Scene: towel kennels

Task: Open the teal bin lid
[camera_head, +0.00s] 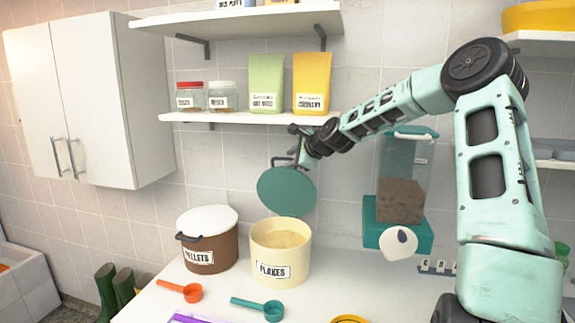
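The teal lid (287,192) is a round disc standing nearly upright, its flat face toward the camera. Its lower edge is at or just above the back rim of a cream bin labelled FLAKES (265,270); I cannot tell whether they touch. The bin's mouth is uncovered and tan flakes (281,239) show inside. My gripper (290,160) is at the lid's upper edge, reaching in from the upper right.
A brown PELLETS bin (208,260) with a white lid stands just left. A clear dispenser (405,160) with a teal base is at right. Orange (192,293) and teal (272,309) scoops lie in front. A shelf (250,118) with jars and bags hangs above my gripper.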

